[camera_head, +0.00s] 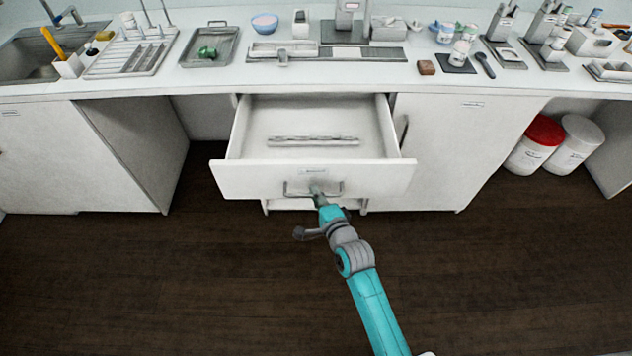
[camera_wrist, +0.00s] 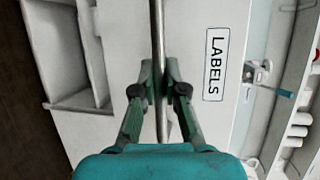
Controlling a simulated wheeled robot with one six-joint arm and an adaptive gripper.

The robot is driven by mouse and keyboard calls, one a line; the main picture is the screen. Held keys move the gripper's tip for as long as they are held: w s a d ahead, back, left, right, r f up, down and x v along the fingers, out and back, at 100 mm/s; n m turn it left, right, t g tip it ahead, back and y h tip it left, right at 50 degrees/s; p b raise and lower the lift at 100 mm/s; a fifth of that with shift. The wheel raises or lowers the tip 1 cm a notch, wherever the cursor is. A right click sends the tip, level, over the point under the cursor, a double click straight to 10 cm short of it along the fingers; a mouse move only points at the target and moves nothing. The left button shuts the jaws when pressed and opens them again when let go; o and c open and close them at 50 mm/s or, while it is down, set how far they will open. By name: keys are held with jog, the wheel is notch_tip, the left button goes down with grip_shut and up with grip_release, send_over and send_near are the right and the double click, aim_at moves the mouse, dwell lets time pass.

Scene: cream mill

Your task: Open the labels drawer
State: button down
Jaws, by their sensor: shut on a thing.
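The labels drawer (camera_head: 240,180) is pulled well out from under the counter in the head view. Its inside is visible, with a low grey strip (camera_head: 313,141) lying across its floor. In the wrist view its white front carries a LABELS tag (camera_wrist: 216,64). The bar handle (camera_head: 337,190) on the drawer front also shows in the wrist view (camera_wrist: 156,30). My gripper (camera_wrist: 160,80) is shut on this handle, one finger on each side of the bar. In the head view my gripper (camera_head: 318,190) reaches the handle from the front.
The counter (camera_head: 215,78) above holds a tray (camera_head: 211,45), a blue bowl (camera_head: 265,23), jars and tools. A cabinet door (camera_head: 440,150) stands right of the drawer. Two tubs, one with a red lid (camera_head: 546,131), sit at the right. The dark floor (camera_head: 180,270) in front is clear.

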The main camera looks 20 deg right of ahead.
jog(key=shift+s+a, duration=0.25)
jog(key=shift+s, duration=0.55)
jog(key=shift+s+a, duration=0.25)
jog(key=shift+s, duration=0.55)
jog(key=c, duration=1.2)
grip_release()
jog(key=v, duration=1.2)
